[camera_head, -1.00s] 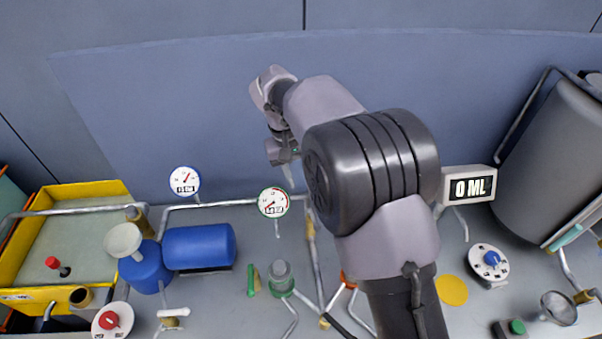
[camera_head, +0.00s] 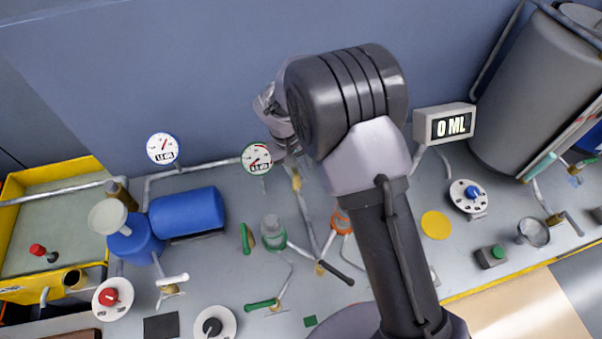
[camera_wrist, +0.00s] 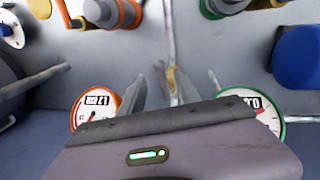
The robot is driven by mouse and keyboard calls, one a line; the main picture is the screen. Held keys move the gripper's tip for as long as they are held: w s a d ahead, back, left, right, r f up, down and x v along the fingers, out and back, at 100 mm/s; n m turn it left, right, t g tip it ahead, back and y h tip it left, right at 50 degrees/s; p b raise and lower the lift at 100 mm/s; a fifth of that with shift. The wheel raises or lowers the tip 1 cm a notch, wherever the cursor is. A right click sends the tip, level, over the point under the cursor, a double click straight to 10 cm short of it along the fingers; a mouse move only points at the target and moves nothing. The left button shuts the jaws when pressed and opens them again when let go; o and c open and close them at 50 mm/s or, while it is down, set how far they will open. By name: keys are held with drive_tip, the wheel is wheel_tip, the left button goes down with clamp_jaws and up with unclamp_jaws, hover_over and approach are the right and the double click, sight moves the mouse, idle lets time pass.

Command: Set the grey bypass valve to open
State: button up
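A lever with a dark grey to black handle (camera_head: 340,273) sits on a brass valve body in the pipework at the front middle. A round white dial with a dark knob (camera_head: 212,327) stands at the front edge. I cannot tell for sure which one is the grey bypass valve. My gripper (camera_wrist: 176,88) points down at the bench in the wrist view. Its two grey fingers appear apart, with a pipe and brass fitting beyond them and nothing held. In the head view my arm hides most of it, behind the green-rimmed gauge.
Green-rimmed gauge (camera_head: 257,158) and orange-rimmed gauge (camera_wrist: 97,106) stand close to my gripper. A blue tank (camera_head: 187,213), green lever (camera_head: 262,304), white lever (camera_head: 173,279) and red-knob dial (camera_head: 113,298) are left. A 0 ML display (camera_head: 444,125) and large grey tank (camera_head: 535,95) are right.

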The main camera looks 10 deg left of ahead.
sight(300, 177)
drive_tip(key=shift+w+d+f, duration=0.1)
drive_tip(key=shift+f, duration=0.8)
drive_tip(key=shift+w+d+f, duration=0.1)
drive_tip(key=shift+f, duration=0.75)
clamp_jaws()
drive_tip(key=shift+a+f+m+b, duration=0.2)
drive_tip(key=shift+m+b, duration=0.2)
drive_tip(key=shift+b, duration=0.25)
drive_tip(key=shift+s+a+r+m, duration=0.1)
drive_tip(key=shift+a+m, duration=0.05)
drive_tip(key=shift+m, duration=0.15)
drive_tip(key=shift+r, duration=0.15)
unclamp_jaws()
